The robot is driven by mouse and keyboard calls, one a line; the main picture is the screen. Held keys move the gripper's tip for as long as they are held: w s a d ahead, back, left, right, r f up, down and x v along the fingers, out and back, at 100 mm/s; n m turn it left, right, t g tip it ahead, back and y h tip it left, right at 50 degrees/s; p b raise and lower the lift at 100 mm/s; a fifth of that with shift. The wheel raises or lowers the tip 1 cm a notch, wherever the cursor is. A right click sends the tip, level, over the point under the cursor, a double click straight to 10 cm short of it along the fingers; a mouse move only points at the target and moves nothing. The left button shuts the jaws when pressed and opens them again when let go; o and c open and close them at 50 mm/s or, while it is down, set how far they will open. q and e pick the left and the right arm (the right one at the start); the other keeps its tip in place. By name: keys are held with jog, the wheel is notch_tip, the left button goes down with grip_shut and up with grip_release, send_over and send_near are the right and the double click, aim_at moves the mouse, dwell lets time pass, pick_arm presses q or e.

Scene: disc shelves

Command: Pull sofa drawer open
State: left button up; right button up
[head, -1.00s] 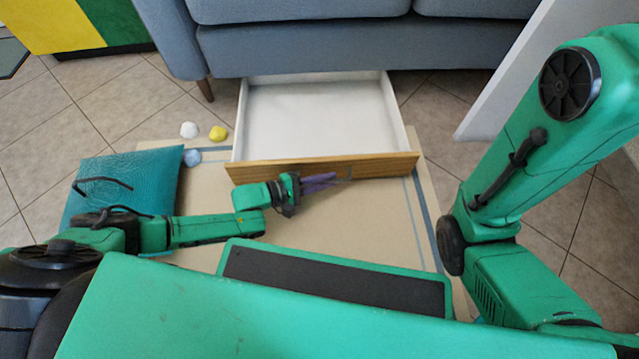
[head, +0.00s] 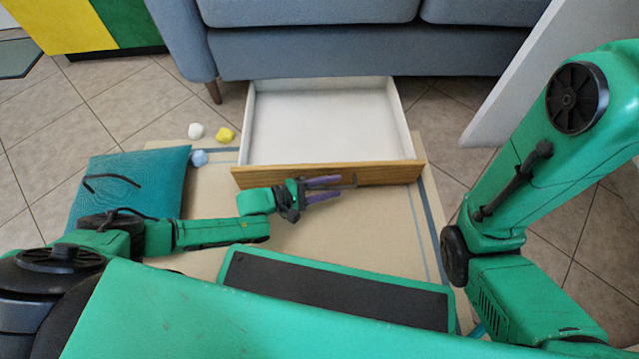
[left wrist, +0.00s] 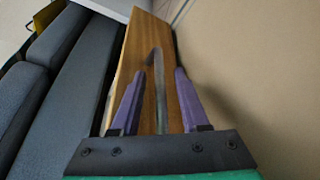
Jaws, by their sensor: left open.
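The sofa drawer (head: 330,122) is pulled out from under the blue-grey sofa (head: 350,50). Its white inside looks empty. Its wooden front (head: 270,177) also shows in the left wrist view (left wrist: 140,62). A grey bar handle (head: 348,182) stands on the front; in the left wrist view the handle (left wrist: 159,90) runs between the fingers. My left gripper (head: 328,189) is open at the front, its purple fingers on either side of the handle (left wrist: 155,98). Contact cannot be told. My right arm stands at the right; its gripper is out of view.
A teal cushion (head: 130,182) lies on the left. A white lump (head: 196,131), a yellow lump (head: 225,135) and a blue lump (head: 199,158) lie left of the drawer. A white panel (head: 500,95) stands at the right. The beige mat (head: 360,235) before the drawer is mostly clear.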

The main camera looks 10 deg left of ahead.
pick_arm(q)
jog(key=shift+s+a+r+p, duration=0.15)
jog(key=shift+s+a+p, duration=0.05)
jog(key=shift+a+p, duration=0.15)
jog(key=p+v, duration=0.5)
jog(key=v, duration=0.8)
jog(key=shift+s+a, duration=0.2)
jog(key=shift+a, duration=0.1)
